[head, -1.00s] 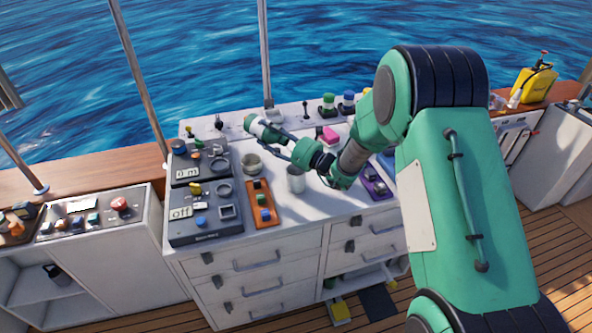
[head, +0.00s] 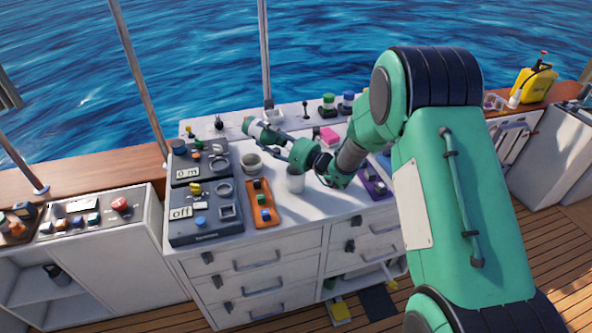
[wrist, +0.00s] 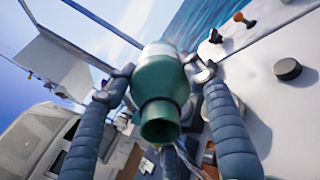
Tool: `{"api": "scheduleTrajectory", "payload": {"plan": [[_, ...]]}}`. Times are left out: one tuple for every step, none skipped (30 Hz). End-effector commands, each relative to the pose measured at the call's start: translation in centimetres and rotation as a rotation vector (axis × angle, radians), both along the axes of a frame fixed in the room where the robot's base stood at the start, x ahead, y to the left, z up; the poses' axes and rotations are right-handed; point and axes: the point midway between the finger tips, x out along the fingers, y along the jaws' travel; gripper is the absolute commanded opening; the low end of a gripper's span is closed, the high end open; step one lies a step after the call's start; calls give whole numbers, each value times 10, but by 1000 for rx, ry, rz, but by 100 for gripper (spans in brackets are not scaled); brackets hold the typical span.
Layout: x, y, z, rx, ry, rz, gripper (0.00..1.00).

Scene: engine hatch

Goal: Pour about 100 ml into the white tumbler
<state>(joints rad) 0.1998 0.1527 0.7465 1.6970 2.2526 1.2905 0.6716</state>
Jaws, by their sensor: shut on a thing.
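My gripper (head: 284,146) is shut on a green and white bottle (head: 263,132), held well tipped over above the counter. In the wrist view the bottle (wrist: 160,85) sits between my two fingers, its green neck and open mouth pointing toward the camera. I cannot see any liquid stream or the level in the tumbler.
An orange tray with coloured knobs (head: 262,206) lies in front, and a dark control panel (head: 205,222) is at left.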

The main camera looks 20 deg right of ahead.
Motion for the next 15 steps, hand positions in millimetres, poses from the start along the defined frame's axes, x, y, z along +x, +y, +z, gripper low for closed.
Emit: {"api": "scheduleTrajectory", "payload": {"plan": [[0,1,-22,-26,41,0,16],[1,1,-33,-46,65,0,16],[1,1,-43,-70,93,-1,16],[2,1,-40,-83,106,-1,16],[2,2,-42,-96,125,-1,16],[1,2,-45,-113,151,-2,16],[1,2,-46,-123,167,0,16],[1,2,-46,-135,183,-1,16],[1,2,-47,-151,202,-3,16],[2,3,-47,-160,214,-2,16],[3,4,-48,-168,225,-1,16],[4,5,-48,-179,237,-1,16],[5,6,-49,-187,249,-2,16],[5,6,-50,-197,260,-2,16],[6,7,-51,-209,276,-2,16]]}}
